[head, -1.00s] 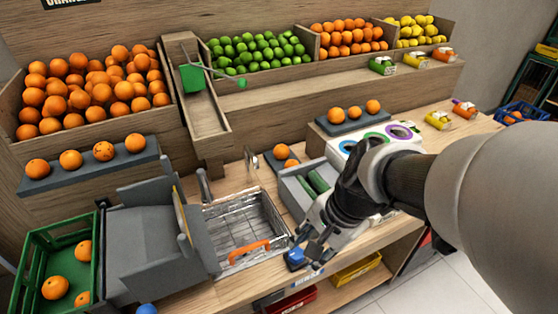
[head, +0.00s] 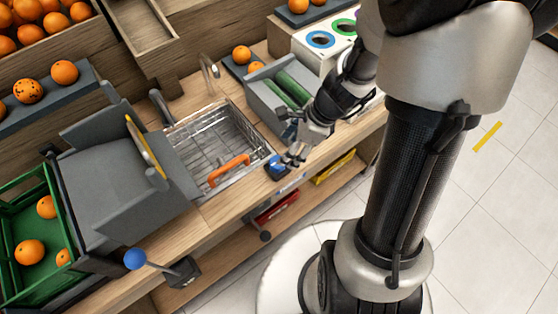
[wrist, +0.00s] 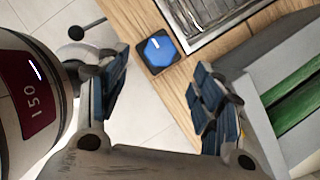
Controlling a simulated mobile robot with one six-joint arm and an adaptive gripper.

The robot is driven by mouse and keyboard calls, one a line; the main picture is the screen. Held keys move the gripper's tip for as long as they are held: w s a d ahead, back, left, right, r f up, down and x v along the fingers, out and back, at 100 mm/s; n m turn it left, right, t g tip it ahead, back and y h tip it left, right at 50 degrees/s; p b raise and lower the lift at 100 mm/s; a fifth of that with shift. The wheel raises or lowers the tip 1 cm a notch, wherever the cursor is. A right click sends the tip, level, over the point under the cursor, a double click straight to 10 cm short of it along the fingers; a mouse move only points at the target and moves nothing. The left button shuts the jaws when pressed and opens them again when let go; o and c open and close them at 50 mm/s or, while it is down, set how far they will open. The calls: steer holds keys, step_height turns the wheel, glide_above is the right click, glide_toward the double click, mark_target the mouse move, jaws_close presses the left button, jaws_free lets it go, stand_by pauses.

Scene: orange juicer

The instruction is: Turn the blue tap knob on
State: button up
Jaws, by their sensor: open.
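The blue tap knob (wrist: 158,48) sits on a dark square base on the wooden counter, just by the corner of the sink. In the head view the knob (head: 276,161) is near the counter's front edge, right beside my fingertips. My gripper (wrist: 160,95) is open and empty, its two blue-padded fingers spread apart. In the wrist view the knob lies beyond the gap between the fingers, apart from both. In the head view my gripper (head: 287,150) is partly hidden by its own links.
The metal sink (head: 185,125) with a wire rack and orange-handled item (head: 228,168) is left of the knob. A grey bin (head: 262,100) with green items stands close to the right. A lever with a blue ball (head: 135,259) sticks out at the front left.

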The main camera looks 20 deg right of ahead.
mark_target(277, 169)
steer(key=b+x, duration=0.3)
steer(key=x, duration=0.5)
steer(key=shift+b, duration=0.3)
steer(key=c, duration=1.1)
steer(key=shift+o, duration=0.2)
steer(key=shift+r, duration=0.1)
